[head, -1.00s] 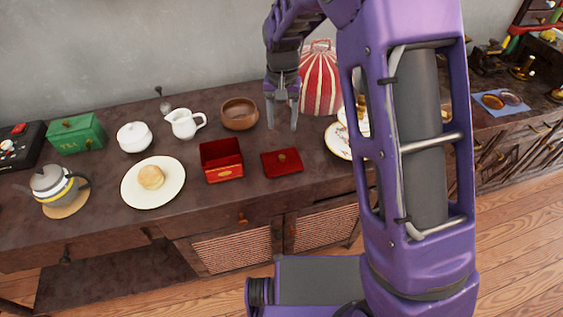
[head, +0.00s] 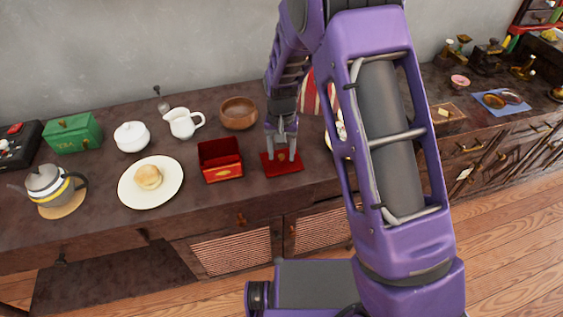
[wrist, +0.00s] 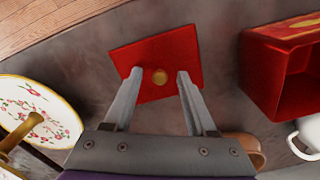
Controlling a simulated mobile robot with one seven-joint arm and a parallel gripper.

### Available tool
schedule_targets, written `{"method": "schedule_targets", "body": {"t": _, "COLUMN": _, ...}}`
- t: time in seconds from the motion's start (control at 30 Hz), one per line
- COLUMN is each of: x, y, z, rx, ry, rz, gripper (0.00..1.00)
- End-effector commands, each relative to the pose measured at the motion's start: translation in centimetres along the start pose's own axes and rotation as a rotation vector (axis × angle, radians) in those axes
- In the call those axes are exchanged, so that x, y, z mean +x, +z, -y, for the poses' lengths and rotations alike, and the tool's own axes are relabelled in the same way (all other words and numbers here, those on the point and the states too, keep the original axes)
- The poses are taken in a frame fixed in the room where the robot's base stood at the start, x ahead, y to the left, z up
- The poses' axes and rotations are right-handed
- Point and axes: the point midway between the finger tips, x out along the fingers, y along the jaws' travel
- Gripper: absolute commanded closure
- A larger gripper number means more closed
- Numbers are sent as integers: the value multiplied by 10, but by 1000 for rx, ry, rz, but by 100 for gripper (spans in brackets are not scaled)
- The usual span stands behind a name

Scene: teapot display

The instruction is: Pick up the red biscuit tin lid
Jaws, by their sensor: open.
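The red biscuit tin lid (head: 282,167) lies flat on the dark sideboard, just right of the open red tin (head: 220,160). In the wrist view the lid (wrist: 180,55) shows a small brass knob (wrist: 159,77) at its middle. My gripper (head: 281,157) points down over the lid, its two fingers apart. In the wrist view the fingertips (wrist: 160,74) lie on either side of the knob with clear gaps, holding nothing. I cannot tell whether the tips touch the lid.
The open red tin (wrist: 267,60) is close beside the lid. A wooden bowl (head: 238,113) stands behind, with a white jug (head: 183,123) to its left. A floral plate stand (wrist: 35,115) and a striped cosy (head: 308,95) are on the other side.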

Motion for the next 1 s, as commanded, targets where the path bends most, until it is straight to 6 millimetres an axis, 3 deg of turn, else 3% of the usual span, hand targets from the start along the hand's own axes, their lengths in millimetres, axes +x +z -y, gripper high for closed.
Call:
{"method": "schedule_targets", "body": {"t": 0.13, "x": 0, "y": 0, "z": 0, "rx": 0, "ry": 0, "rz": 0, "gripper": 47}}
{"method": "schedule_targets", "body": {"t": 0.43, "x": -1, "y": 0, "z": 0, "rx": 0, "ry": 0, "rz": 0, "gripper": 100}}
{"method": "schedule_targets", "body": {"t": 0.83, "x": -1, "y": 0, "z": 0, "rx": 0, "ry": 0, "rz": 0, "gripper": 100}}
{"method": "schedule_targets", "body": {"t": 1.0, "x": -18, "y": -1, "z": 0, "rx": 0, "ry": -1, "rz": -2, "gripper": 100}}
